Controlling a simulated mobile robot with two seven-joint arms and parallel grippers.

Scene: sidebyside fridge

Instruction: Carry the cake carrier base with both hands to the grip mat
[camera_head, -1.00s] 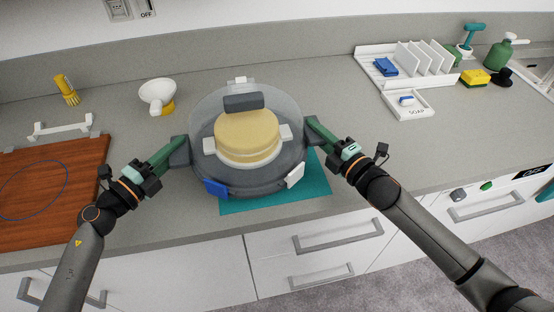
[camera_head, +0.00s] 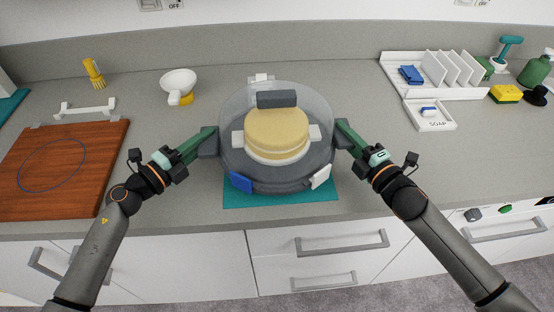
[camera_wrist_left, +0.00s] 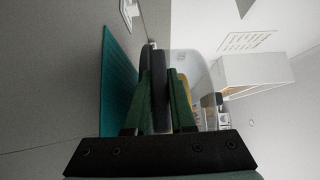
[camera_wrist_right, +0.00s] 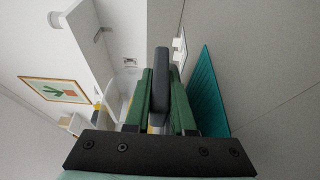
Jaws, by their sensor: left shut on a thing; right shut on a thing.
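The cake carrier base (camera_head: 262,184) is a dark round tray with grey side handles, a blue latch and white latches. A yellow cake (camera_head: 277,134) sits on it under a clear dome with a grey top handle. My left gripper (camera_head: 209,143) is shut on its left handle; that dark handle shows between the fingers in the left wrist view (camera_wrist_left: 160,92). My right gripper (camera_head: 342,137) is shut on its right handle, also in the right wrist view (camera_wrist_right: 160,78). The teal grip mat (camera_head: 260,200) lies on the counter, its front part visible below the carrier, which hides the rest.
A wooden board (camera_head: 100,165) with a blue ring lies at left. A white rack (camera_head: 447,75) and soap tray (camera_head: 430,116) are at right.

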